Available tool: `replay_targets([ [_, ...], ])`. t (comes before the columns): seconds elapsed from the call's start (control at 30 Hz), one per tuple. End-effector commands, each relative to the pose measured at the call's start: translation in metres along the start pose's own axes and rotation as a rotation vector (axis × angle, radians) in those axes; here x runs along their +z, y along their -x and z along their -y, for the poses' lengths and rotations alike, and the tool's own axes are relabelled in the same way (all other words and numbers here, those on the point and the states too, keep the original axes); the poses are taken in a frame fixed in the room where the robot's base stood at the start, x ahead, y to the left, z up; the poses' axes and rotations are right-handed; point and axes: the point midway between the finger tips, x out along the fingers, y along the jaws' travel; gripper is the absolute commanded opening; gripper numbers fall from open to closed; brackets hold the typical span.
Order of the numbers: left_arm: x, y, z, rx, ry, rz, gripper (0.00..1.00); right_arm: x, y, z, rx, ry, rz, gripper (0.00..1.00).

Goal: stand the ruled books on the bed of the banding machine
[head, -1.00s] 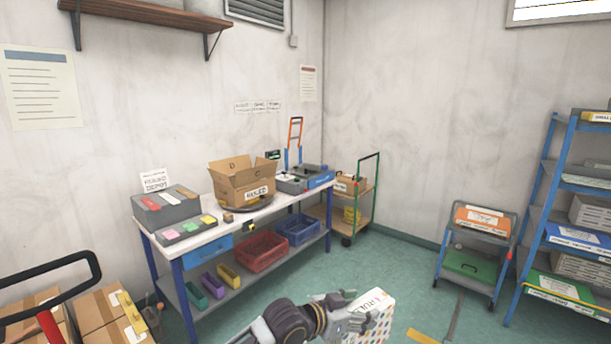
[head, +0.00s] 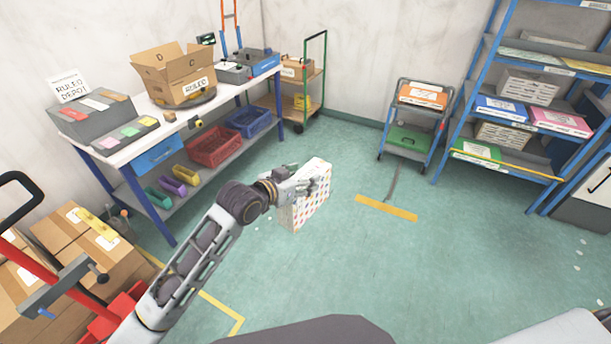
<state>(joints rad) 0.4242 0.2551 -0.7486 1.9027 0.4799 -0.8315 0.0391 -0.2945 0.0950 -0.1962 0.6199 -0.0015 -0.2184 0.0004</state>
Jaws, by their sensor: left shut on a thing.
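My left gripper (head: 303,185) is shut on a white block with coloured dots (head: 306,210), which looks like a pack of ruled books. It holds the pack upright in front of the workbench, over the green floor. A grey and blue machine with a tall orange and blue arch (head: 246,66) stands at the bench's far end. It looks like the banding machine; its bed is small at this distance. An open carton marked RULED (head: 176,75) stands on the bench; its inside is hidden. My right gripper is out of view.
The workbench (head: 120,143) holds a sign, grey trays and coloured pads at its near end. Bins sit on its lower shelf. A green-framed cart (head: 325,68), a small grey cart (head: 402,150) and a blue shelf rack (head: 470,110) stand beyond. Cartons (head: 80,240) crowd the lower left. Middle floor is clear.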

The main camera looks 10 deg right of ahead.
Motion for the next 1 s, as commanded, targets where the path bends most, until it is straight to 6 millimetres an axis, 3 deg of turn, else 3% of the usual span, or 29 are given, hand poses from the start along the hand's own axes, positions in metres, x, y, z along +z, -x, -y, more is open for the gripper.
replay_targets([
  [0.47, 0.021, 0.018, 0.031, -0.142, 0.06, -0.009, 0.0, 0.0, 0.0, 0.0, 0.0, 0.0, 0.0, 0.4],
  [1.0, 0.066, 0.044, 0.069, -0.304, 0.126, -0.009, 0.0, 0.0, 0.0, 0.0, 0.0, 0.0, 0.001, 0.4],
])
